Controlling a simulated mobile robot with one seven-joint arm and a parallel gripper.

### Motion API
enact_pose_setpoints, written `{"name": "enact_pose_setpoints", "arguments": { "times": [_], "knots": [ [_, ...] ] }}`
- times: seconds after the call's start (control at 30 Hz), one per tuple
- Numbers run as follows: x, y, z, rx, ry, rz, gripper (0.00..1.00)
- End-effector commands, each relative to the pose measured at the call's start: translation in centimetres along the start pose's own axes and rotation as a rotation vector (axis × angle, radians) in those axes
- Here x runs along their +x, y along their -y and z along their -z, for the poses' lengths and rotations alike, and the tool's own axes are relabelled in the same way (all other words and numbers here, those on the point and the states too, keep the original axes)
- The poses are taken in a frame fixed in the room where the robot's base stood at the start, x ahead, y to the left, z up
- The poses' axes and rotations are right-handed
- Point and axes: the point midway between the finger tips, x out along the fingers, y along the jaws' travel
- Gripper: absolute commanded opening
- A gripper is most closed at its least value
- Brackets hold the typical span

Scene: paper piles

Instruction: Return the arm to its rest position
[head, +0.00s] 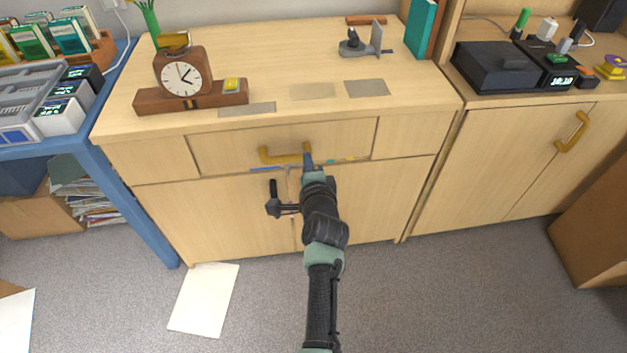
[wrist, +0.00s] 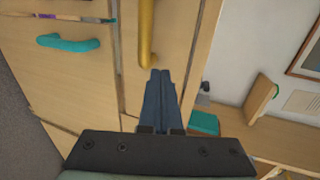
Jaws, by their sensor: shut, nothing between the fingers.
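My gripper (head: 308,158) is at the front of the wooden cabinet (head: 240,215), at the right end of the yellow drawer handle (head: 280,158). In the wrist view my gripper (wrist: 160,75) has its blue-grey fingers shut together and empty, close to the yellow handle (wrist: 146,35). I cannot tell whether they touch it. My arm reaches forward from the bottom middle of the head view and hides part of the cabinet doors.
Thin coloured items (head: 340,160) show along the drawer's lower edge. A clock (head: 186,77) stands on the cabinet top. A blue table (head: 130,200) is at left, a second cabinet (head: 500,150) at right. Paper (head: 204,300) lies on the floor.

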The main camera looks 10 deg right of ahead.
Motion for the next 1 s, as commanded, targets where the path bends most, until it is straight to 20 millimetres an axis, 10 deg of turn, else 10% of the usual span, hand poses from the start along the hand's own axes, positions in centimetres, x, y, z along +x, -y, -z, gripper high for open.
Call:
{"name": "enact_pose_setpoints", "arguments": {
  "times": [0.3, 0.7, 0.87, 1.0],
  "knots": [
    [-5.2, 0.1, 0.0, 0.000, 0.001, -0.003, 0.00],
    [-6.8, 0.6, -0.1, -0.011, 0.001, 0.009, 0.00],
    [-7.2, 7.0, -0.7, -0.154, -0.003, 0.109, 0.00],
    [-9.4, 17.0, -1.8, -0.397, -0.042, 0.267, 0.00]
  ]
}}
